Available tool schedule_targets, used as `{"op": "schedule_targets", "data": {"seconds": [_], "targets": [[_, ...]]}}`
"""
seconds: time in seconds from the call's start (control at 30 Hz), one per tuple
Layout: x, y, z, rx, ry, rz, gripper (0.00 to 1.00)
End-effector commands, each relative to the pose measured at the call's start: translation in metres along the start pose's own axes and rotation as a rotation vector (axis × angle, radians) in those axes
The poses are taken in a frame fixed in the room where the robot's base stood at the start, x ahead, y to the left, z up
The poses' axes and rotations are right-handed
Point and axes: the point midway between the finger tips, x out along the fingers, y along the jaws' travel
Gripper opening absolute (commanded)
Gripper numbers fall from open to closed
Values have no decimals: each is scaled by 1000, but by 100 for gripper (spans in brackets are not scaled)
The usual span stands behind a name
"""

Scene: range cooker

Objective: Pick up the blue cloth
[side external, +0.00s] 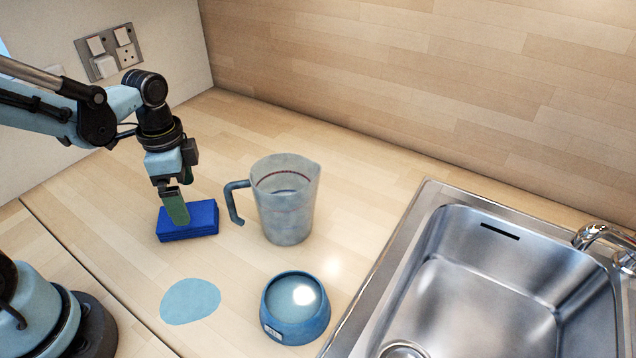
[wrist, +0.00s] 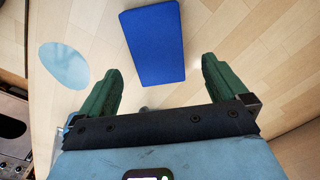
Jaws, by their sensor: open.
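The blue cloth (side external: 188,222) lies folded in a flat rectangular stack on the wooden worktop, left of the measuring jug in the side view. In the wrist view the cloth (wrist: 153,42) lies beyond the fingertips, roughly between their two lines.
A clear measuring jug (side external: 286,205) stands just right of the cloth, its handle towards it. A light blue disc (side external: 190,301) lies flat nearer the front, beside a blue bowl-like container (side external: 296,312). A steel sink (side external: 500,285) is at right. A wall with sockets (side external: 110,52) is behind.

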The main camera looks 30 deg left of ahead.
Motion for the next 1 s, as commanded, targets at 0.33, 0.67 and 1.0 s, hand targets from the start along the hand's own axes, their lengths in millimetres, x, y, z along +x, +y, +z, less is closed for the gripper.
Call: {"op": "schedule_targets", "data": {"seconds": [0.33, 0.67, 1.0], "targets": [[21, 2, 4, -1, 0, 0, 100], [50, 4, 6, -1, 0, -1, 100], [54, 4, 6, -1, 0, -1, 100]]}}
